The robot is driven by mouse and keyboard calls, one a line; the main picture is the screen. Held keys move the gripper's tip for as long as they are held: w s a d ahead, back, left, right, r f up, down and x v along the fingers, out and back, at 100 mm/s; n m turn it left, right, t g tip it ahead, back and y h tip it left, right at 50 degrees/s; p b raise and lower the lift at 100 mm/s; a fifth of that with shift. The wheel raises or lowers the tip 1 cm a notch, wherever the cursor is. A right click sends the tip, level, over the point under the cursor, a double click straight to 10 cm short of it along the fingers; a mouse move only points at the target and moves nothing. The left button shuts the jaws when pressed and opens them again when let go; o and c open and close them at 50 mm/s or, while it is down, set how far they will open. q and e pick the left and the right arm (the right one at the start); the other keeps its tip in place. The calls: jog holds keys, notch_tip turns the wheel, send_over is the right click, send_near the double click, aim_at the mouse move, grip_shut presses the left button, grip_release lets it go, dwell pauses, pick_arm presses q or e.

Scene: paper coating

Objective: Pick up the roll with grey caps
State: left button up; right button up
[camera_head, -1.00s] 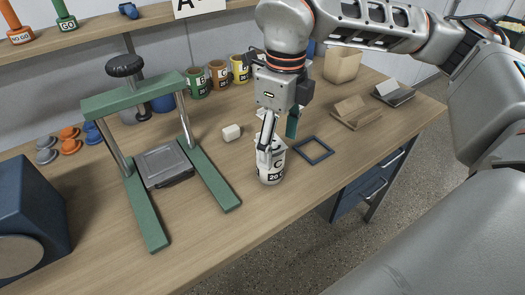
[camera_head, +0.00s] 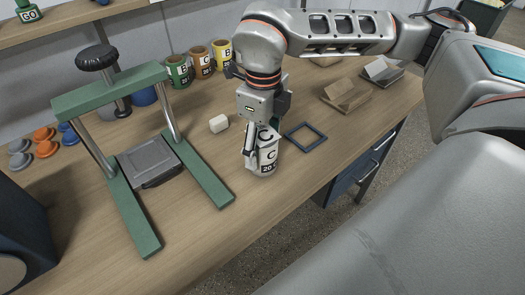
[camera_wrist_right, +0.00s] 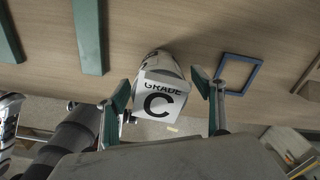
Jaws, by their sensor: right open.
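A white, cylinder-like roll (camera_head: 264,160) with black "C" and "20" lettering stands on the table below my right gripper (camera_head: 258,145). In the right wrist view, a white "GRADE C" face (camera_wrist_right: 160,100) lies between the open fingers of the right gripper (camera_wrist_right: 160,98), with a gap on each side. The rounded pale body (camera_wrist_right: 158,64) shows behind that face. I cannot tell whether its end caps are grey. One finger shows at the roll's left in the head view; the other is hidden. My left gripper is not in view.
A green press frame (camera_head: 140,190) stands left of the roll. Loose grey and orange caps (camera_head: 45,142) lie far left. Front table surface is clear.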

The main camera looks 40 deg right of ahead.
jog(key=c, duration=1.3)
jog(key=shift+r, duration=0.1)
